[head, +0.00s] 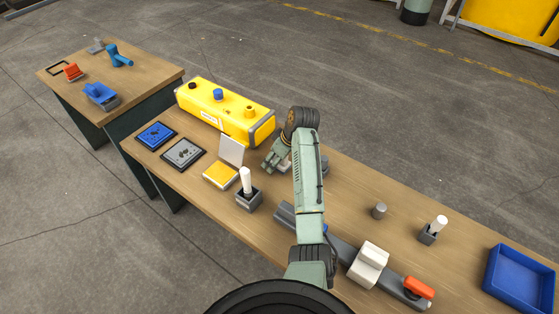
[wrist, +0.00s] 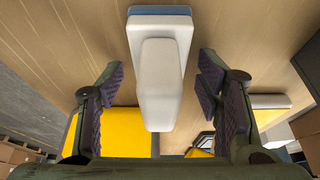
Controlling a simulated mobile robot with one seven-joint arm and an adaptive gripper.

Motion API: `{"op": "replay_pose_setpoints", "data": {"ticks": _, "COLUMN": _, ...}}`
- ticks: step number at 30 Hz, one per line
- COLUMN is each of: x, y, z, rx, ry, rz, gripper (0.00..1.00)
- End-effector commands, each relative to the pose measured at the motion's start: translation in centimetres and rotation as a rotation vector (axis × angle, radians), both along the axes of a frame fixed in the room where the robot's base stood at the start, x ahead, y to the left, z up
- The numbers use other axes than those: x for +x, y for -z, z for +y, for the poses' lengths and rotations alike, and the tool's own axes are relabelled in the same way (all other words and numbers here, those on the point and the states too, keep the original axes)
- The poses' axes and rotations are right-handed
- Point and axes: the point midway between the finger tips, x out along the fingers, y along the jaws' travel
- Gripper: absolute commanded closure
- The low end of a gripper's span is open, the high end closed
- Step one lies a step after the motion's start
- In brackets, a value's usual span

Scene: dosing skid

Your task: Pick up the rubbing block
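A white block with a rounded, raised grip and a blue layer at its far edge, apparently the rubbing block (wrist: 158,80), is in the middle of the wrist view. My gripper (wrist: 160,72) is open, with one finger pair on each side of the block and a visible gap to both. In the head view my gripper (head: 274,158) is low over the bench beside the yellow housing. Only a pale bit of the block (head: 287,163) shows there; my gripper and arm hide the rest. I cannot tell the exact height of the fingers over the bench.
The yellow housing (head: 225,112) stands just behind left. An open yellow-and-white box (head: 220,175) and a white stick in a grey holder (head: 248,198) are near on the left. A grey rail device (head: 345,252) lies in front; a blue tray (head: 492,278) is far right.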

Motion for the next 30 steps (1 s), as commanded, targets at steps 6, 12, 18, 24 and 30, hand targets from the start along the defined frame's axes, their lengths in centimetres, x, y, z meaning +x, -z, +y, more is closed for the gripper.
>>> {"op": "replay_pose_setpoints", "data": {"ticks": 6, "x": 0.02, "y": -0.05, "z": -0.01, "rx": 0.000, "ry": 0.000, "rz": 0.000, "gripper": 0.57}}
{"op": "replay_pose_setpoints", "data": {"ticks": 12, "x": 0.01, "y": -0.06, "z": -0.02, "rx": 0.000, "ry": 0.000, "rz": 0.000, "gripper": 0.71}}
{"op": "replay_pose_setpoints", "data": {"ticks": 18, "x": 0.01, "y": -0.06, "z": -0.01, "rx": 0.000, "ry": 0.000, "rz": 0.000, "gripper": 0.84}}
{"op": "replay_pose_setpoints", "data": {"ticks": 24, "x": 0.03, "y": -0.10, "z": -0.01, "rx": 0.000, "ry": 0.000, "rz": -0.001, "gripper": 0.94}}
{"op": "replay_pose_setpoints", "data": {"ticks": 30, "x": 0.05, "y": -0.27, "z": -0.01, "rx": 0.000, "ry": -0.001, "rz": -0.002, "gripper": 0.94}}
